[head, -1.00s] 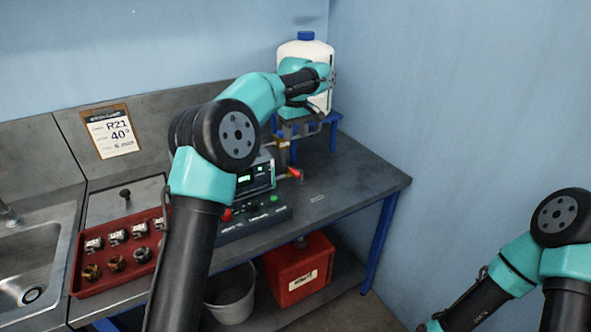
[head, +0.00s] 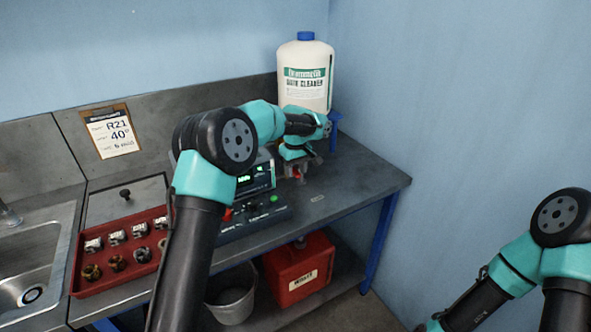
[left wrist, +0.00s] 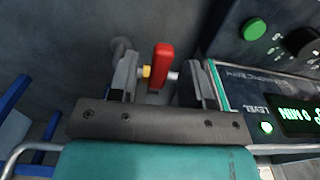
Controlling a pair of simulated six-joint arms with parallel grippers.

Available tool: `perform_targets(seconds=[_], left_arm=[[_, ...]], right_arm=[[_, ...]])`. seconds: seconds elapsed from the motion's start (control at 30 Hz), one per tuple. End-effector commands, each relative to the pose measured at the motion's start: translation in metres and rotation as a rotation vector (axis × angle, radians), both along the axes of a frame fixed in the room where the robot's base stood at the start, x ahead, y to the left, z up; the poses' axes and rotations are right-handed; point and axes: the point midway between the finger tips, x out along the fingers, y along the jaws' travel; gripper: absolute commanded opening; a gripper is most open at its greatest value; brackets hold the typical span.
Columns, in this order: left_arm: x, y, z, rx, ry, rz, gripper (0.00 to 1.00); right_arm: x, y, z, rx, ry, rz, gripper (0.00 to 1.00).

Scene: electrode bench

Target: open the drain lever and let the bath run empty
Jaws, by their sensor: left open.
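The red drain lever (left wrist: 160,66) stands between the open fingers of my left gripper (left wrist: 155,80) in the left wrist view, with a yellow metal fitting beside it. Clear gaps show between lever and fingers. In the head view my left gripper (head: 297,166) is low at the right end of the control unit, and a bit of the red lever (head: 297,175) shows under it. The bath itself is mostly hidden behind my left arm. The control unit's lit display (head: 254,178) also shows in the left wrist view (left wrist: 298,118).
A large white cleaner bottle (head: 305,88) stands on a blue stand behind the gripper. A red tray (head: 90,287) of parts is by the sink (head: 40,262). A grey bucket (head: 232,304) and red canister (head: 300,275) sit below. The bench's right end is clear.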

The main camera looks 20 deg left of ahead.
Motion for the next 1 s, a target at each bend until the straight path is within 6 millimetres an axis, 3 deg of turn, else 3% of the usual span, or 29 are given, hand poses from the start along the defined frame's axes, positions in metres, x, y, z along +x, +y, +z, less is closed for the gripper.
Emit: perform_targets(seconds=[0.23, 0.7, 1.0], left_arm=[[0.0, 0.0001, -0.0002, 0.0, 0.0, 0.0, 0.43], [0.0, 0.0001, 0.0001, 0.0, 0.0, 0.0, 0.0], [-0.0001, 0.0004, 0.0002, 0.0, 0.0, 0.001, 0.0]], right_arm=[[0.0, 0.0, 0.0, 0.0, 0.0, 0.0, 0.43], [0.0, 0.0, 0.0, 0.0, 0.0, 0.0, 0.43], [0.0, 0.0, 0.0, 0.0, 0.0, 0.0, 0.43]])
